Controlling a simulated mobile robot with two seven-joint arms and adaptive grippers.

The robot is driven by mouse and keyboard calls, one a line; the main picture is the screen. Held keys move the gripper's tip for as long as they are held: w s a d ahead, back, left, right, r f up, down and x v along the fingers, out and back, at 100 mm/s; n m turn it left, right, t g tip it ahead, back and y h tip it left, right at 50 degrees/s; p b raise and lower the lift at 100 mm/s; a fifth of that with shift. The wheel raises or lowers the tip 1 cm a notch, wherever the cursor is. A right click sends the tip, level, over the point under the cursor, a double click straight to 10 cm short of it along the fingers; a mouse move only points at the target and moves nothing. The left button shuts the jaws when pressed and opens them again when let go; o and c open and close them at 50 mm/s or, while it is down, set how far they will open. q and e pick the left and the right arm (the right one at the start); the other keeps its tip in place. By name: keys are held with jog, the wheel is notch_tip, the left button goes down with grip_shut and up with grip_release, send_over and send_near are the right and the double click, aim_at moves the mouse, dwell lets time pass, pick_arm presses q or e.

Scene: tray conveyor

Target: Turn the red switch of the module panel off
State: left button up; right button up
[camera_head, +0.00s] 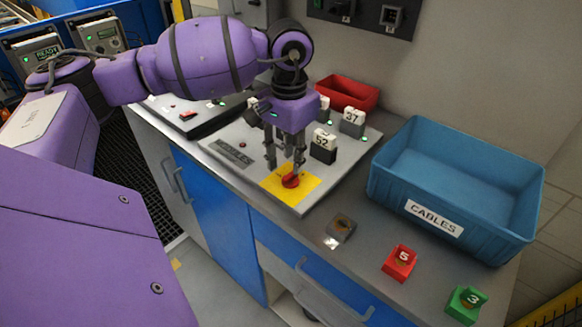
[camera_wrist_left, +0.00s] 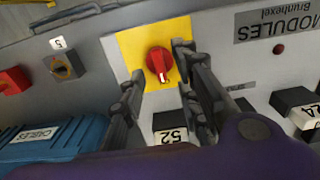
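The red switch (camera_head: 290,180) is a round knob on a yellow plate (camera_head: 308,187) at the front corner of the grey module panel (camera_head: 222,135). In the left wrist view the red switch (camera_wrist_left: 158,64) shows a white mark on its handle. My left gripper (camera_head: 285,167) points down just above the yellow plate. Its fingers are apart, one on each side of the switch in the left wrist view (camera_wrist_left: 155,70), with nothing held between them. I cannot tell whether a finger touches the knob. My right gripper is not in view.
Modules numbered 52 (camera_head: 323,148) and 37 (camera_head: 352,122) stand on the panel behind the gripper. A blue CABLES crate (camera_head: 455,185) stands to the right. A dark block (camera_head: 341,228), a red block (camera_head: 399,263) and a green block (camera_head: 465,304) lie along the counter's front.

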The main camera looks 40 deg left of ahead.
aim_at(291, 174)
pick_arm(q)
notch_tip(291, 174, down, 4)
jog(key=shift+w+d, duration=0.1)
jog(key=shift+w, duration=0.05)
grip_shut()
